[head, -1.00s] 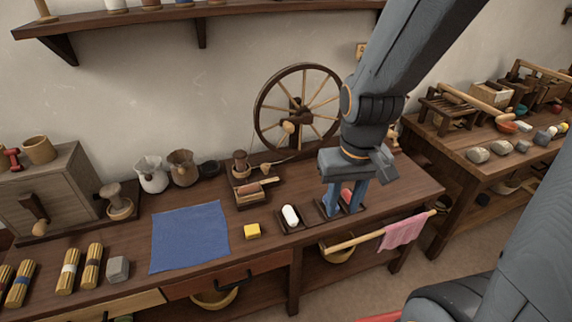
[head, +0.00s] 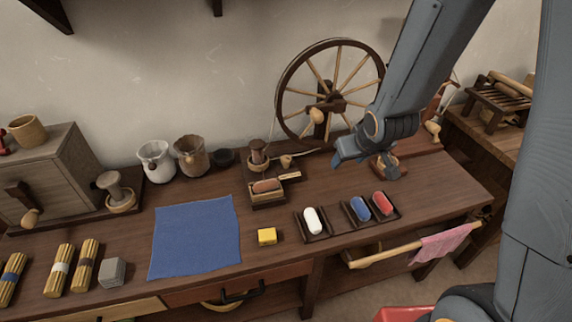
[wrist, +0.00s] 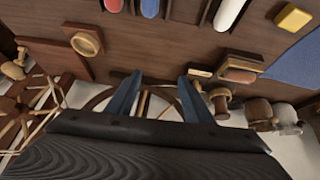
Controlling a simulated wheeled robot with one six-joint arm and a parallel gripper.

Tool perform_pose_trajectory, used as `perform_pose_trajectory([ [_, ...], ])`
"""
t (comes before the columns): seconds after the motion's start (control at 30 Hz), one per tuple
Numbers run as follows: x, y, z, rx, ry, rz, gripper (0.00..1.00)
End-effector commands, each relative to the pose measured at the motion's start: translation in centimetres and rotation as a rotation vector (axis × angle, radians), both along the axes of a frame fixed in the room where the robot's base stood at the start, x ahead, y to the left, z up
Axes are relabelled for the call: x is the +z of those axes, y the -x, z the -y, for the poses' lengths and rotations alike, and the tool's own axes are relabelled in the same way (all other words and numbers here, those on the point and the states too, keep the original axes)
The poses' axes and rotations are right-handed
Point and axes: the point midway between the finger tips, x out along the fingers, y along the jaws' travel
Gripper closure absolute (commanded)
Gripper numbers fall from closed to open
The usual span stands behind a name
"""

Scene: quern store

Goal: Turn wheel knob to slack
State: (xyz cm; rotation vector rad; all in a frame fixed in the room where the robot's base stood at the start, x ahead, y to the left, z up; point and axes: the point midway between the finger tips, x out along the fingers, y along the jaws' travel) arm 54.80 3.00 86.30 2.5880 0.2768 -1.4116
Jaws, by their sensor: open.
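The large spoked wheel (head: 325,95) stands at the back of the bench against the wall. A pale wooden knob (head: 316,116) sits near its hub. My gripper (head: 347,158) is just right of the wheel's lower part, apart from that knob. In the wrist view, my open, empty fingers (wrist: 160,80) point towards the bench, with part of the wheel's rim (wrist: 100,97) showing between and beside them. A second wooden knob (head: 433,128) is on a reddish device at the bench's right end; it also shows in the wrist view (wrist: 14,70). I cannot read any setting mark.
Trays hold a white piece (head: 313,220), a blue piece (head: 360,207) and a red piece (head: 383,203) in front of my gripper. A yellow block (head: 267,236) and a blue cloth (head: 195,238) lie left. A round wooden fitting (head: 388,168) stands close beside my gripper.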

Motion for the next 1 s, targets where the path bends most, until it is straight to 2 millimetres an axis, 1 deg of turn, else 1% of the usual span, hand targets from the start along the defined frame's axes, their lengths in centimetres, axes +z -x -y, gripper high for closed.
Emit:
perform_pose_trajectory([
  [0.03,-2.8,-2.2,-1.3,0.047,-0.017,0.058,0.53],
  [0.1,-4.9,-4.8,-3.3,0.115,-0.054,0.155,0.53],
  [0.2,-7.4,-7.4,-6.4,0.201,-0.119,0.280,0.53],
  [0.3,-9.1,-8.9,-9.1,0.271,-0.190,0.383,0.53],
  [0.4,-10.1,-9.5,-11.0,0.317,-0.251,0.460,0.53],
  [0.5,-10.5,-9.7,-12.3,0.345,-0.293,0.508,0.53],
  [0.67,-10.8,-10.2,-13.3,0.362,-0.318,0.535,0.53],
  [0.77,-11.2,-11.1,-13.9,0.361,-0.317,0.537,0.53],
  [1.0,-12.5,-13.9,-15.8,0.361,-0.318,0.536,0.53],
])
